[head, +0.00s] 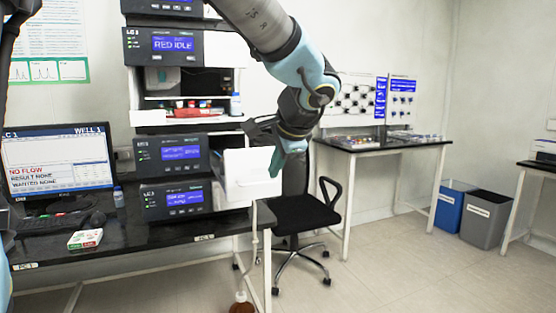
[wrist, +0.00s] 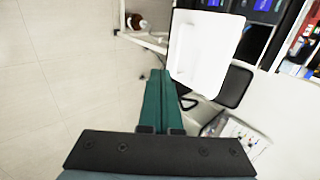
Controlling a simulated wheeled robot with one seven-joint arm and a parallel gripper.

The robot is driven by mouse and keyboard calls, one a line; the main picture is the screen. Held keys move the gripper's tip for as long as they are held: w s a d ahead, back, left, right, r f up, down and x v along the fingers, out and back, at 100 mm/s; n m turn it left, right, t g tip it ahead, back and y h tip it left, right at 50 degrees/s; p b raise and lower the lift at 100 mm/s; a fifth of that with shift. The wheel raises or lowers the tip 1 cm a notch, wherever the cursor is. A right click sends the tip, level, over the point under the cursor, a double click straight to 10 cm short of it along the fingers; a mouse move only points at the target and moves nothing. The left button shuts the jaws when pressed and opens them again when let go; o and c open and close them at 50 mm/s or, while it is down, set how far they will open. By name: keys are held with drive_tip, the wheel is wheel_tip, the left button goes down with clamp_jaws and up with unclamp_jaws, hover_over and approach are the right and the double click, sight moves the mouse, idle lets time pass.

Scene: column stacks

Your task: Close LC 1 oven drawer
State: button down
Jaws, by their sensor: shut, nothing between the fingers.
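The LC 1 stack is a column of dark modules with blue screens; its upper module (head: 165,46) reads "RED IDLE". A white box-like oven drawer (head: 240,170) sticks out on the right side of the lower modules, so it stands open. In the wrist view its pale outer panel (wrist: 200,50) fills the upper middle. My gripper (head: 273,172) has teal fingers pressed together, with nothing between them. It is at the right end of the drawer in the head view. In the wrist view the fingertips (wrist: 160,73) are beside the panel's left edge; I cannot tell whether they touch it.
A black office chair (head: 300,212) stands close behind my gripper. The dark bench (head: 140,248) holds a monitor (head: 60,160) and a small box (head: 85,239). A bottle (head: 235,104) stands on the stack's shelf. Open floor lies at front right, before bins (head: 487,215).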

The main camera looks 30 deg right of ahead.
sight(263, 178)
drive_tip(key=shift+w+d+f+p, duration=0.1)
drive_tip(key=shift+w+f+p, duration=0.25)
drive_tip(key=shift+w+f, duration=0.75)
drive_tip(key=shift+w+d+f+p, duration=0.15)
drive_tip(key=shift+w+f+p, duration=0.3)
drive_tip(key=shift+w, duration=1)
drive_tip(key=shift+w+d+f+p, duration=0.1)
drive_tip(key=shift+w+f+p, duration=0.1)
drive_tip(key=shift+w+f, duration=0.95)
drive_tip(key=shift+w+r, duration=0.2)
drive_tip(key=shift+w, duration=0.05)
